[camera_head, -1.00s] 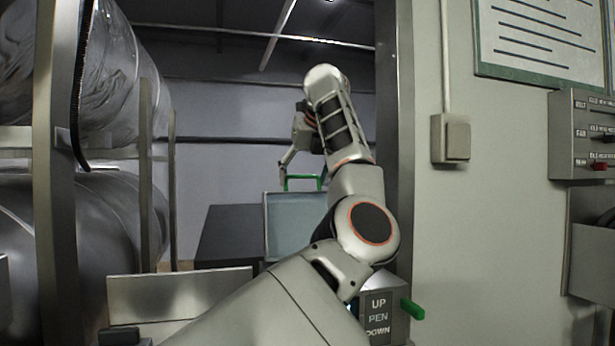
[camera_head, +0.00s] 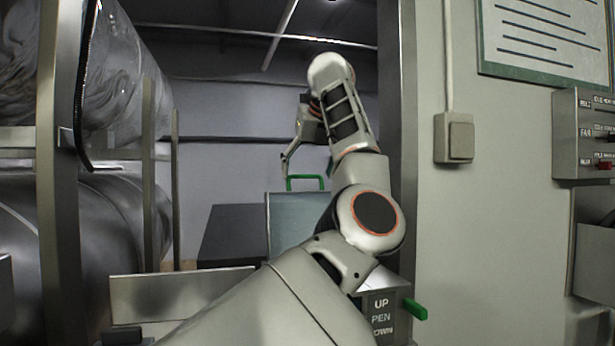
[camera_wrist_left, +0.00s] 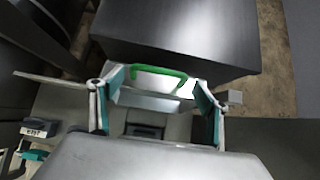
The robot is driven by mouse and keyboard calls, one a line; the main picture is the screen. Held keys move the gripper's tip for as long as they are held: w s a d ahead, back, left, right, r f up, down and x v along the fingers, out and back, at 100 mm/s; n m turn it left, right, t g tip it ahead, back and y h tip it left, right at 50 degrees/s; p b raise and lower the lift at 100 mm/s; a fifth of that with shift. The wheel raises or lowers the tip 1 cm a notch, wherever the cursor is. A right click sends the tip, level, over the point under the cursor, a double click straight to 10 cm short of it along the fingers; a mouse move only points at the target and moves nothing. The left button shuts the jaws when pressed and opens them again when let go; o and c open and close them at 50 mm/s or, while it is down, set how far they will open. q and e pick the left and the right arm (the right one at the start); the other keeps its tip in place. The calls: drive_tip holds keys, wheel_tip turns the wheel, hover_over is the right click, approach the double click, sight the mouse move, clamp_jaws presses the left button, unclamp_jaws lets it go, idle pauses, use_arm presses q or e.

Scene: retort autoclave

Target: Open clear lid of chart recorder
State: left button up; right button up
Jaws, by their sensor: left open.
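The clear lid (camera_head: 293,222) is a pale, see-through panel with a green bar handle (camera_head: 305,178) on its top edge. It stands up behind my left arm, which hides its right side. My left gripper (camera_head: 287,163) is open and empty, just above the handle's left end. In the left wrist view, the green handle (camera_wrist_left: 158,73) shows between and beyond the spread fingers of my left gripper (camera_wrist_left: 154,88). I cannot tell whether any finger touches it. My right gripper is not in view.
A panel marked UP, PEN and DOWN (camera_head: 381,319) with a green lever (camera_head: 415,309) stands at the lower right. A dark box (camera_head: 230,235) lies behind the lid. Steel posts and large cylinders fill the left. A wall (camera_head: 480,240) bounds the right.

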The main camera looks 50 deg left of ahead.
use_arm(q)
drive_tip(key=v, duration=1)
drive_tip(key=shift+d, duration=0.2)
